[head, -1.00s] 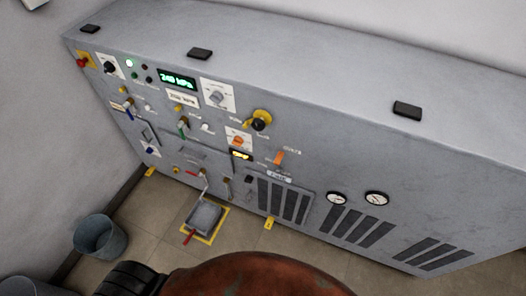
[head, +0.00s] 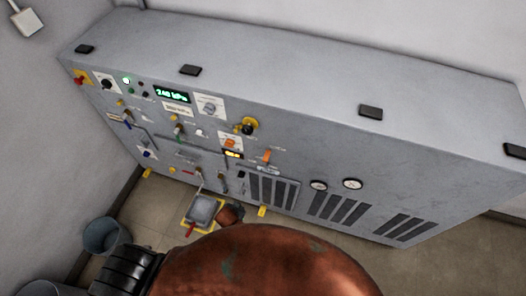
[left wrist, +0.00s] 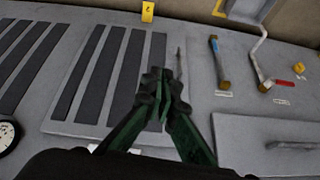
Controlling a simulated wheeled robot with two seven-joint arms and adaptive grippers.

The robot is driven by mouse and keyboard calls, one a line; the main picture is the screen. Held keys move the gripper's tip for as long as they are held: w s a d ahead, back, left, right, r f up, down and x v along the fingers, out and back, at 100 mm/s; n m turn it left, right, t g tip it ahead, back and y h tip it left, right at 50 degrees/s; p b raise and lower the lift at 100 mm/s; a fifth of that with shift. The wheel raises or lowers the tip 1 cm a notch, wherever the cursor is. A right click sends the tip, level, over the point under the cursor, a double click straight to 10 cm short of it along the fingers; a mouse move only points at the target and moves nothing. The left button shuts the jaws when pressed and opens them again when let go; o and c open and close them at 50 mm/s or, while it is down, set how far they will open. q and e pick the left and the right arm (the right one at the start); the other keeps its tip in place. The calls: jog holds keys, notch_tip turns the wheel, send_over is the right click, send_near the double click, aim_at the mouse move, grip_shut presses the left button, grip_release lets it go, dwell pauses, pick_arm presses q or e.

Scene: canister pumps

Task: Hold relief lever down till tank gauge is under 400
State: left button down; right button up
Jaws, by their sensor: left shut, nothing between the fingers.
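The grey panel carries a green digital display (head: 172,95) that seems to read 240 kPa. Labels are too small to show which lever is the relief lever or which readout is the tank gauge. My left gripper (left wrist: 163,98), green and dark, is shut and empty in the left wrist view, over the panel between a dark vent grille and a lever with a worn handle (left wrist: 218,62). I cannot make out its fingers in the head view. My right gripper is not in view.
A grey tray (head: 203,209) in a yellow floor frame lies below the panel. A blue-grey bucket (head: 106,236) stands at the left. A bent pale pipe (left wrist: 259,55) is near the worn-handled lever.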

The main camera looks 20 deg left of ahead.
pick_arm(q)
jog(key=w+d+r+t+p, duration=0.1)
jog(key=w+d+r+p, duration=0.1)
jog(key=r, duration=1)
jog(key=w+d+r+t+p, duration=0.1)
jog(key=w+d+r+p, duration=0.1)
jog(key=r, duration=1.1)
jog(key=w+d+r+n+t+p, duration=0.1)
jog(key=w+d+r+p, duration=0.2)
jog(key=r, duration=0.9)
jog(key=shift+w+r+p, duration=0.4)
jog(key=shift+w+p, duration=0.3)
jog(key=shift+w, duration=0.15)
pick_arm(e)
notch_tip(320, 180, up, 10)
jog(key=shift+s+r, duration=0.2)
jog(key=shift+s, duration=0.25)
pick_arm(q)
jog(key=shift+d, duration=0.1)
send_over(266, 157)
jog(key=s, duration=0.3)
notch_tip(266, 157, down, 7)
notch_tip(266, 157, down, 3)
jog(key=shift+f+p, duration=0.1)
jog(key=shift+p, duration=0.55)
jog(key=shift+f, duration=0.5)
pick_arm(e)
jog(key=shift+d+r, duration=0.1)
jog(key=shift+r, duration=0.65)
